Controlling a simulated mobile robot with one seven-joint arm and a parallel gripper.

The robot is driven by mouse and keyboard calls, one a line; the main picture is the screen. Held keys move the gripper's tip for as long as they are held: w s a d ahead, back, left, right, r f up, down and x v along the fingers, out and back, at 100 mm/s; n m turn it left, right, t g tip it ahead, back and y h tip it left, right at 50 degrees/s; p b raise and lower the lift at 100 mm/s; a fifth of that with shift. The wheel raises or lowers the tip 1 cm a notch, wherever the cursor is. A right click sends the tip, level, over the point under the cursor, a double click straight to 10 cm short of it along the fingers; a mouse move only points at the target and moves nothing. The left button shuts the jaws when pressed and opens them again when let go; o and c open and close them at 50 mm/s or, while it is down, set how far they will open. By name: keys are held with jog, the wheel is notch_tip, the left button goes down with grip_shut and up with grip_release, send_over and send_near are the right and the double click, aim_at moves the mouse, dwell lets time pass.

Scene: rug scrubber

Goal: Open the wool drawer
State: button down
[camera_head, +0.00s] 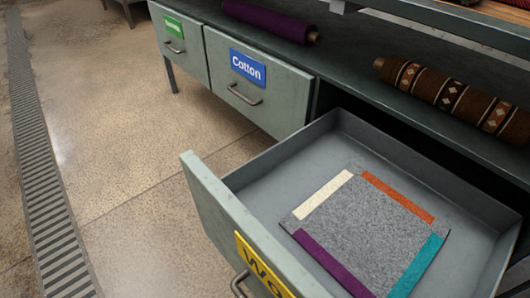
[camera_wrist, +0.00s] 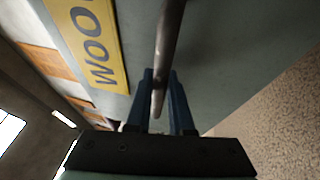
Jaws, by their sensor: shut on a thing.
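The wool drawer (camera_head: 222,212) is pulled well out of the grey-green bench in the head view. Its yellow label (camera_head: 262,265) is cut by the bottom edge, and it reads "WOO" in the wrist view (camera_wrist: 90,42). Inside lies a square grey felt piece (camera_head: 365,225) with cream, orange, purple and teal edge strips. The bar handle (camera_wrist: 168,35) of the drawer runs between the blue fingers of my gripper (camera_wrist: 160,82), which is shut on it. Part of the handle shows in the head view (camera_head: 239,286); my gripper is out of that view.
The cotton drawer (camera_head: 225,90) and a green-labelled drawer (camera_head: 178,45) are shut to the left. A purple roll (camera_head: 268,20) and a brown patterned roll (camera_head: 455,100) lie on the bench shelf. The floor (camera_head: 125,150) left of the drawer is clear, with a drain grate (camera_head: 48,195) beyond.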

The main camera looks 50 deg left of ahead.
jog(key=c, duration=0.8)
grip_release()
jog(key=p+v, duration=0.2)
jog(key=v, duration=1.1)
jog(key=shift+p, duration=0.35)
